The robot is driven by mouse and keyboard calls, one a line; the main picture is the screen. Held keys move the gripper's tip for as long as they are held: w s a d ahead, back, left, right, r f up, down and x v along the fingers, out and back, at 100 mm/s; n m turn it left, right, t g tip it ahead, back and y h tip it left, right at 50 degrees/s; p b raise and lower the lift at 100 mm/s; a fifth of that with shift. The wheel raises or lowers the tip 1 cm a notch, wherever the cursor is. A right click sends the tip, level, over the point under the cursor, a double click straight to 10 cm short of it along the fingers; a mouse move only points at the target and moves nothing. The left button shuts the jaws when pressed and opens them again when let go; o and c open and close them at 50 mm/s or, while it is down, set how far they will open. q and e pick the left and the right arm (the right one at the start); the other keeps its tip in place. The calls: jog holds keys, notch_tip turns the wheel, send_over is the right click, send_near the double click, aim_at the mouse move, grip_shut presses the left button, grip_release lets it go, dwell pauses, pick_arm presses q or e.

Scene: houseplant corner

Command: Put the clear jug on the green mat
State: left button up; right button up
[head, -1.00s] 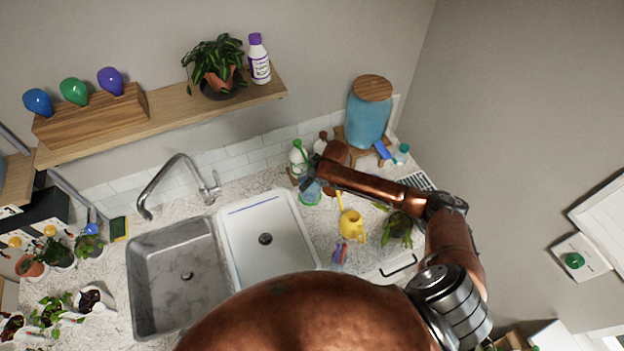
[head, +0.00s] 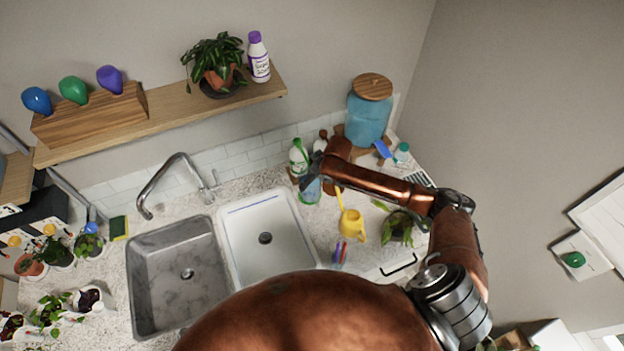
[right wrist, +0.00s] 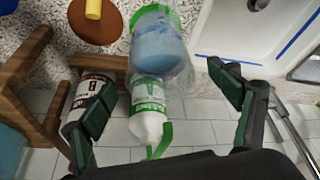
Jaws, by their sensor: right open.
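The clear jug (right wrist: 160,48), see-through and bluish, stands at the back of the counter, right of the sinks. It also shows in the head view (head: 311,189), just below my right gripper. The green mat (right wrist: 143,13) shows as a green edge around and under the jug in the right wrist view. The jug appears to stand on it, though its exact contact is hard to see. My right gripper (right wrist: 165,105) is open, its fingers apart, with the jug beyond the fingertips and nothing held. My left gripper is in neither view.
A white spray bottle with green trim (right wrist: 148,120) stands close to the jug, between my fingers in the wrist view. A brown-labelled bottle (right wrist: 82,98) is beside it. A yellow watering can (head: 352,225) and a wooden stand with a blue dispenser (head: 368,115) are nearby.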

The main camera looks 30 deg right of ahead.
jog(key=b+v, duration=0.1)
jog(key=v, duration=0.8)
jog(key=shift+r, duration=0.25)
